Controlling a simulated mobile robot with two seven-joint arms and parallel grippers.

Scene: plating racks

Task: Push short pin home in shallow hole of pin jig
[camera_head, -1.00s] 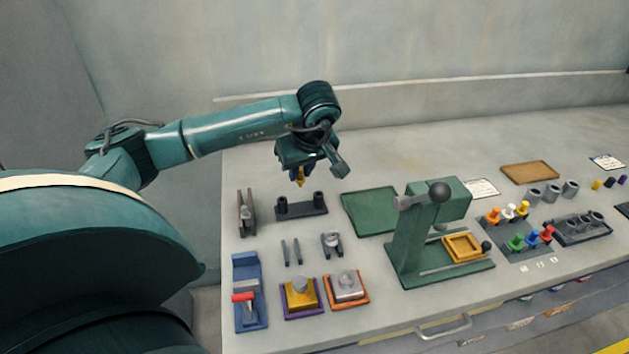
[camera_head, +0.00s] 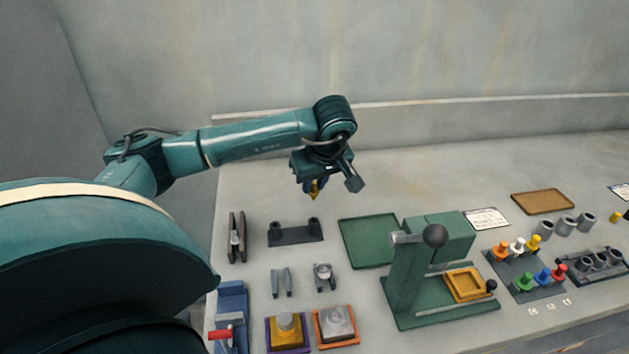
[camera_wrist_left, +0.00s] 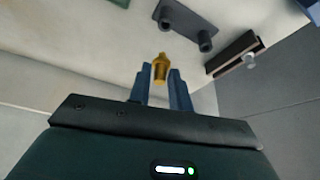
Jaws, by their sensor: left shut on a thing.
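My left gripper (camera_head: 315,187) is shut on a short gold pin (camera_head: 314,194) and holds it in the air, pointing down, above the back of the bench. In the left wrist view the pin (camera_wrist_left: 160,68) sits between my two blue-grey fingers (camera_wrist_left: 161,75). The dark pin jig (camera_head: 296,235) lies on the bench in front of and below the gripper, with a short upright post at each end. The jig also shows in the left wrist view (camera_wrist_left: 184,24), apart from the pin. I cannot tell which hole is shallow. My right gripper is not in view.
A dark slotted holder (camera_head: 237,240) stands left of the jig. A green tray (camera_head: 368,240) and a green lever press (camera_head: 425,270) are to its right. Small tools (camera_head: 281,283) lie in front. The bench behind the jig is clear.

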